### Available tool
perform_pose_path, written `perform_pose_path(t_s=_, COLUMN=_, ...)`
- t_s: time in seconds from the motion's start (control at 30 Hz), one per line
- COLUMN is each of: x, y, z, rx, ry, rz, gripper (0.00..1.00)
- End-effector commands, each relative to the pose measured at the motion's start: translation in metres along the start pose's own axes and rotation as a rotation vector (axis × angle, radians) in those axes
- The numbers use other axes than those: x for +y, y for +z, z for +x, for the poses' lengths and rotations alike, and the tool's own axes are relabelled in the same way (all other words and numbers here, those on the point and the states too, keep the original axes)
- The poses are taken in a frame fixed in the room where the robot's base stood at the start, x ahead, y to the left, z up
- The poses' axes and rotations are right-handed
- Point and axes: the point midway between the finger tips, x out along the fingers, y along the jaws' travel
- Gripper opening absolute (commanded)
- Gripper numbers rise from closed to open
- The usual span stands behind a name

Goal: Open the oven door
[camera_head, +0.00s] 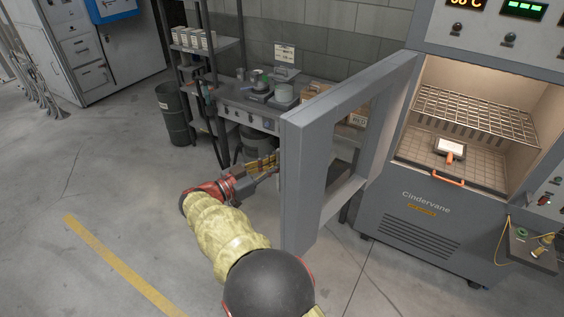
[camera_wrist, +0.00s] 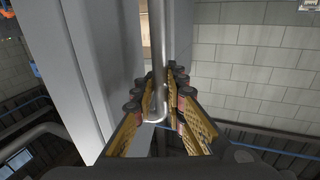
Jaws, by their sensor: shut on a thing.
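The oven (camera_head: 405,225) is a grey cabinet marked "Cindervane", with its chamber exposed at the right. Its door (camera_head: 305,185), a thick grey frame with a window opening, stands swung wide out to the left of the chamber. My gripper (camera_head: 272,163) is at the door's outer side, near its free edge, partly hidden by the door. In the wrist view, the yellow-padded fingers (camera_wrist: 157,92) are shut around the vertical metal handle bar (camera_wrist: 156,40), near its lower bend. The grey door (camera_wrist: 95,65) fills the left of that view.
A workbench (camera_head: 245,105) with equipment stands behind the door, beside a dark bin (camera_head: 173,113). The floor at left (camera_head: 90,175) is clear.

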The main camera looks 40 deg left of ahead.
Motion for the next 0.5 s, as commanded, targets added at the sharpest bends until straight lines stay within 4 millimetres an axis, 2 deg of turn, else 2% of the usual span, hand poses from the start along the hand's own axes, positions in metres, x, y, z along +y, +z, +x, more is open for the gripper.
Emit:
perform_pose_path(t_s=0.27, x=-0.0004, y=-0.0020, z=-0.0004, rx=0.002, ry=-0.001, rz=0.002, gripper=0.00)
perform_pose_path(t_s=0.3, x=-0.0004, y=-0.0021, z=-0.0003, rx=0.002, ry=-0.001, rz=0.002, gripper=0.13)
perform_pose_path(t_s=0.5, x=-0.0002, y=-0.0015, z=-0.0001, rx=0.001, ry=0.000, rz=0.001, gripper=0.25)
